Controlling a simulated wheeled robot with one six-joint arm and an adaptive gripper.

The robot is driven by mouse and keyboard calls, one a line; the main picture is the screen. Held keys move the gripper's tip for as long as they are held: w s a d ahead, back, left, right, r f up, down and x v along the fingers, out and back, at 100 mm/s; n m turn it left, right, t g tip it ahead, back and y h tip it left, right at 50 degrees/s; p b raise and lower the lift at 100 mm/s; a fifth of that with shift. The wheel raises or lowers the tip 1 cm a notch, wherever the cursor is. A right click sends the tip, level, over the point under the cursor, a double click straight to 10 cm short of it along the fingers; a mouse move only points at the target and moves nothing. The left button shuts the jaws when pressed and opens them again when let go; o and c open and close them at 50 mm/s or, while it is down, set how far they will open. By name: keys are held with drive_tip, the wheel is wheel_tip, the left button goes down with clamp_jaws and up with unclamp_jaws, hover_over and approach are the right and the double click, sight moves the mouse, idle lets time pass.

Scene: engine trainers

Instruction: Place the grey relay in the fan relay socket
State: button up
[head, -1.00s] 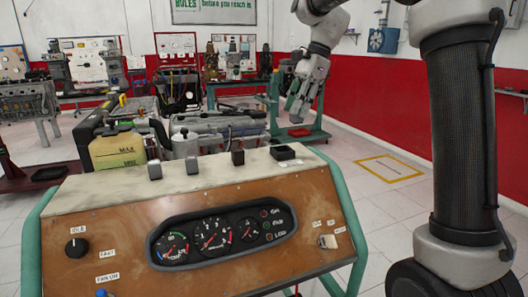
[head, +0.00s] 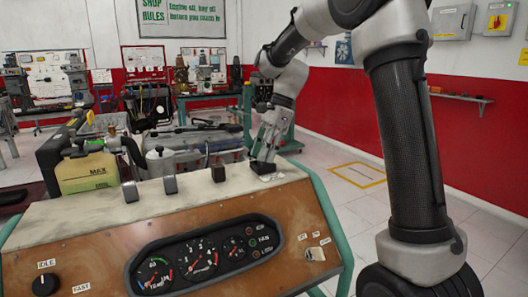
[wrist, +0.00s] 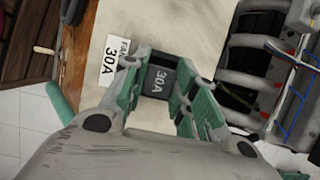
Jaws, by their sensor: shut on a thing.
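My gripper (head: 263,167) is low at the right end of the console top, where the dark open fan relay socket stood in the earlier view. In the wrist view my gripper (wrist: 160,68) is shut on a dark grey relay (wrist: 158,82) marked 30A, with one finger on each side of it. A white label (wrist: 115,60) reading FAN 30A lies beside it. The fingers and relay hide the socket, so I cannot tell whether the relay is seated in it or just above it.
The console top (head: 95,222) also bears a dark block (head: 130,191), a grey block (head: 170,185) and a black block (head: 218,173) in a row to the left. Behind stands an engine with a yellowish tank (head: 86,173). A green frame tube (head: 330,215) edges the console's right.

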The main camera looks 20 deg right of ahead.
drive_tip(key=o, duration=1)
drive_tip(key=shift+f, duration=0.1)
drive_tip(key=shift+c, duration=0.2)
drive_tip(key=s+v, duration=0.1)
drive_tip(key=v, duration=1.1)
drive_tip(key=s+d+n+t+h, duration=0.1)
drive_tip(key=s+d+n, duration=0.15)
drive_tip(key=s, duration=0.45)
drive_tip(key=s+d+n+t+h, duration=0.1)
drive_tip(key=s+d+n, duration=0.1)
drive_tip(key=s+n, duration=0.35)
drive_tip(key=s+d+f+n+t+h, duration=0.1)
drive_tip(key=s+f+n, duration=0.3)
drive_tip(key=s, duration=0.4)
drive_tip(key=s+d+f+n+t+h, duration=0.1)
drive_tip(key=s+d+f+n+t, duration=0.1)
drive_tip(key=s, duration=0.6)
wheel_tip(320, 180, down, 3)
drive_tip(key=shift+s+d+r+n+h, duration=0.2)
drive_tip(key=shift+d+n+h, duration=0.1)
drive_tip(key=shift+d+n, duration=0.7)
drive_tip(key=shift+d, duration=0.1)
